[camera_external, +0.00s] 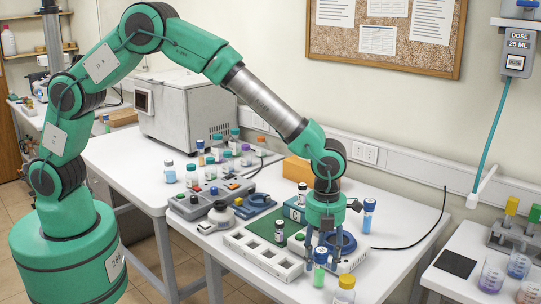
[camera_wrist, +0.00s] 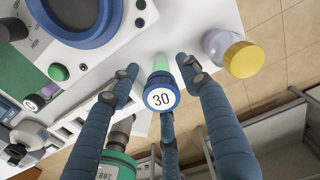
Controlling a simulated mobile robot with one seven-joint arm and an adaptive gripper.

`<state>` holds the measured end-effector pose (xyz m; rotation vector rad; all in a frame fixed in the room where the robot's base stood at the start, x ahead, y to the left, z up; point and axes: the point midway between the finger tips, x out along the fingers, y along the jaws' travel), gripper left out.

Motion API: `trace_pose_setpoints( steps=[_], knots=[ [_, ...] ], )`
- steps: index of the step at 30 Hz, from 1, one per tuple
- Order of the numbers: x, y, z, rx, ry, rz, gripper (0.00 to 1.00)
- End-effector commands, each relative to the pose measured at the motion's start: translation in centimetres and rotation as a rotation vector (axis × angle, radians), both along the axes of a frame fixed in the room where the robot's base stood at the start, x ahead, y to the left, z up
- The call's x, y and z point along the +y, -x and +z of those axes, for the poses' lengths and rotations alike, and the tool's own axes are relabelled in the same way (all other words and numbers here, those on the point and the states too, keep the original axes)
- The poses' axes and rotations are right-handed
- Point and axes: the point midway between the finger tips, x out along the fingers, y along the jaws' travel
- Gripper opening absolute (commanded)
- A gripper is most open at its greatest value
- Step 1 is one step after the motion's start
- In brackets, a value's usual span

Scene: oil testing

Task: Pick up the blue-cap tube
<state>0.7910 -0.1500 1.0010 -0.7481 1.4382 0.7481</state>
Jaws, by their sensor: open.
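A tube with a blue cap marked "30" (camera_wrist: 160,98) and a green body stands at the white table's front edge. In the outside view the tube (camera_external: 320,268) is under my gripper (camera_external: 321,255), with its cap partly hidden by the fingers. In the wrist view my gripper (camera_wrist: 158,70) is open, with its fingers spread around the blue cap. Gaps show between the left and right fingers and the cap; contact with the middle finger cannot be told. Another blue-capped tube (camera_external: 369,215) stands to the right, behind my gripper.
A yellow-capped jar (camera_wrist: 240,58) stands close right of the tube; it also shows in the outside view (camera_external: 345,290). A device with a blue ring (camera_external: 347,243) is just behind. A white slotted rack (camera_external: 262,256) lies to the left. The table's front edge is close.

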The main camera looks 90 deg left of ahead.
Motion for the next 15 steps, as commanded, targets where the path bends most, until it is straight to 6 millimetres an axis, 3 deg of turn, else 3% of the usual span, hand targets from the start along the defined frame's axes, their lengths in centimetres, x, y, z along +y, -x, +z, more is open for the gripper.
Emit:
trace_pose_setpoints(
  steps=[8, 15],
  knots=[
    [0.0, 0.1, -0.5, 0.001, -0.001, 0.0, 0.47],
    [-0.2, 0.3, -3.2, 0.003, -0.001, 0.0, 0.47]
  ],
)
